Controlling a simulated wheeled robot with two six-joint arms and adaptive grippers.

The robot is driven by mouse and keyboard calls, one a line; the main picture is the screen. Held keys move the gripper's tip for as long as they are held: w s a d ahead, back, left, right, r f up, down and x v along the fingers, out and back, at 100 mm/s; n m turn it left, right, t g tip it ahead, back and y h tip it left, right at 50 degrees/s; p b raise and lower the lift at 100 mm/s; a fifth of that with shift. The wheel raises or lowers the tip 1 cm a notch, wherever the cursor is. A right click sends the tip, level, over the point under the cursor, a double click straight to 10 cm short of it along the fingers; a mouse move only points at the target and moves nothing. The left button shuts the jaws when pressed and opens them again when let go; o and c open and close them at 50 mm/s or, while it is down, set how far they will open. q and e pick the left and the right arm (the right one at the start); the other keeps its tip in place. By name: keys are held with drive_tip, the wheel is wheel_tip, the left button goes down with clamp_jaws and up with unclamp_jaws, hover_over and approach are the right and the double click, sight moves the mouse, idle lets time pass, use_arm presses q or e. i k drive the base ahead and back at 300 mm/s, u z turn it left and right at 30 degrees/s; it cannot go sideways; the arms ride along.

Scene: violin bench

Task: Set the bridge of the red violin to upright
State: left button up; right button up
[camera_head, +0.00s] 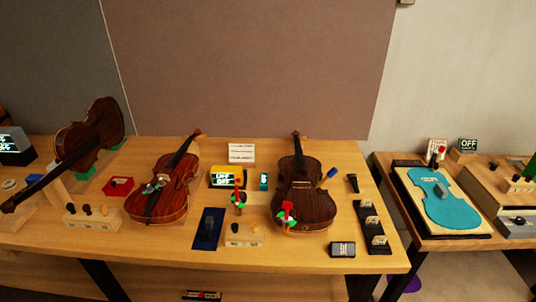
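Two violins lie on the bench with their necks pointing to the back. The left one (172,197) is the more reddish brown. The right one (309,205) is darker brown. Small pale and coloured parts (157,182) sit on the left violin's top; they are too small to tell whether its bridge is upright or tilted. Red, green and white parts (287,216) sit on the lower left of the right violin. A third reddish-brown violin (92,128) leans at the far left, its neck towards the front left. Neither of my grippers is in view.
The wooden bench (165,252) has free room along its front edge. Between the violins are a dark blue mat (208,229) and a wooden block (245,240). A black strip (371,229) with pale pieces lies on the right. A side table (430,242) holds a turquoise violin-shaped plate (448,212).

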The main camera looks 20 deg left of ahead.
sight(163, 176)
drive_tip(key=u, duration=1.45)
